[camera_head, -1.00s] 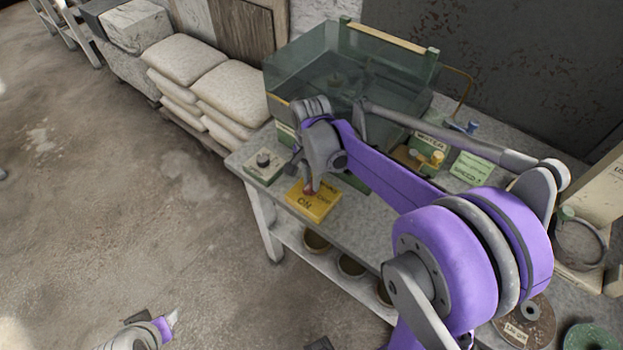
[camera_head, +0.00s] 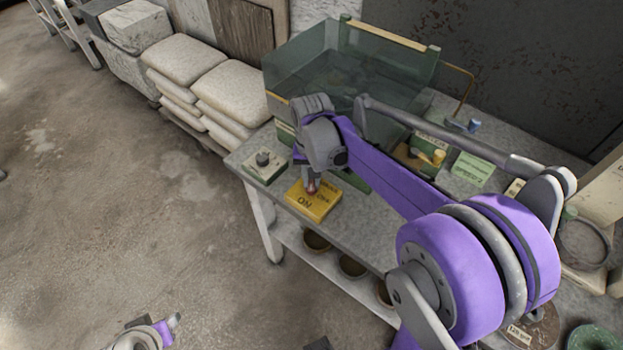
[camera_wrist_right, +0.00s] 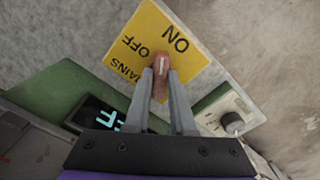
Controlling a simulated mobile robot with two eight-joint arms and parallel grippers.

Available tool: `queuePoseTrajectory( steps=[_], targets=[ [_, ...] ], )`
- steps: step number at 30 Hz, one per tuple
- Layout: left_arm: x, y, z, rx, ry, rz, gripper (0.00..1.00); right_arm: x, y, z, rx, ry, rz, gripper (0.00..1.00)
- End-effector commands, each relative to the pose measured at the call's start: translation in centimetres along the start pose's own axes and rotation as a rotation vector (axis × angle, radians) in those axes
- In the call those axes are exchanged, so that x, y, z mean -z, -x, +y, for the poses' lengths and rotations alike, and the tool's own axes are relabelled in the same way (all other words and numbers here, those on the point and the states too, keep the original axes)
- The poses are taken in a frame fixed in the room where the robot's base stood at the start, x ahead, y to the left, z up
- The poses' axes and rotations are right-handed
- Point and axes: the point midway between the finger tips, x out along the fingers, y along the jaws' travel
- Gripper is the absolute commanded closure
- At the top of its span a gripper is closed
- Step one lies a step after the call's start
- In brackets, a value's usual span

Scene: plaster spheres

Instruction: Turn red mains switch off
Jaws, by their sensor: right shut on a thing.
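The yellow mains switch plate (camera_head: 312,203), marked ON and OFF, sits on the front of the grey bench top. It also shows in the right wrist view (camera_wrist_right: 190,61). Its red switch handle (camera_head: 311,186) stands between the fingers of my right gripper (camera_head: 311,181). In the right wrist view the handle (camera_wrist_right: 161,72) is held between both fingertips (camera_wrist_right: 161,83), near the word OFF. My left gripper (camera_head: 174,324) is low at the bottom left, over the floor and far from the switch. Its fingers are too small to read.
A grey knob box (camera_head: 263,166) stands just left of the switch. A glass tank (camera_head: 345,75) is behind it. In the right wrist view a dark display (camera_wrist_right: 97,117) is nearby. Stacked sacks (camera_head: 215,95) stand left of the bench. The floor at left is clear.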

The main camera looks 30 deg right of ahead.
Motion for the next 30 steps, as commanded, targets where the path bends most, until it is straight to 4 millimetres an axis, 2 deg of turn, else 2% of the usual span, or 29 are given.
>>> queuePoseTrajectory(
  steps=[18,30],
  targets=[
    [-0.53,-0.59,0.0,0.0,0.0,-0.004,0.5,0.02,0.0,0.0,0.0,0.58,0.0,1.0],
    [-0.68,-0.76,0.0,0.0,0.0,-0.005,0.5,0.03,0.02,0.0,0.0,0.855,0.0,1.0]
  ],
)
